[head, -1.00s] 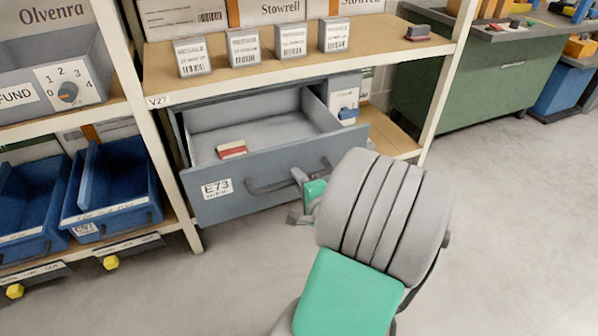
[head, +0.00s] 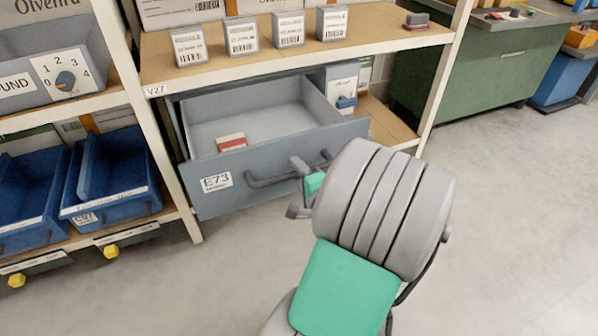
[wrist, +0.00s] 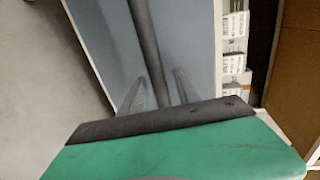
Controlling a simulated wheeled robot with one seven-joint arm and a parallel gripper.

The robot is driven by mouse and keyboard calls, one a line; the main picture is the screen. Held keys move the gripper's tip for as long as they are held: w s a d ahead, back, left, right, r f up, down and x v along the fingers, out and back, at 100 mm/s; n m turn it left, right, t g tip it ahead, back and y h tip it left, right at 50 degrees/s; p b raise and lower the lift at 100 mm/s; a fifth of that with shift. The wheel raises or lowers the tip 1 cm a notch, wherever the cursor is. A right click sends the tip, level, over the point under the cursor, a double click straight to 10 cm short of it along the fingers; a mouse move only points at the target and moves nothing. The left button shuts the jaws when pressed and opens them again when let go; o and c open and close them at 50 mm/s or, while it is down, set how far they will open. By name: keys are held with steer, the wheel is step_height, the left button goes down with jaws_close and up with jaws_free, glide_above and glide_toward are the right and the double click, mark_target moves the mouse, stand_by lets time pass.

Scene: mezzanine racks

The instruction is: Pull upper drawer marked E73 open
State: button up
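The grey-blue upper drawer marked E73 (head: 235,196) stands well out from the rack, its inside visible from above. A dark bar handle (head: 268,182) runs across its front, and it also shows in the wrist view (wrist: 145,35). My gripper (head: 297,189) is at the right part of the handle. Its grey fingers appear spread on either side of the bar in the wrist view (wrist: 163,82), with small gaps. Whether either finger touches the bar is hard to tell. A red and white box (head: 231,142) lies inside the drawer.
Small labelled boxes (head: 240,36) stand on the shelf above. Blue bins (head: 112,178) sit in the left rack. A green cabinet (head: 465,80) stands at the back right. The floor (head: 500,220) in front and to the right is clear.

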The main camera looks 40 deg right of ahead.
steer(key=p+v, duration=0.1)
steer(key=v, duration=0.7)
steer(key=shift+p, duration=0.35)
steer(key=shift+w+a, duration=0.1)
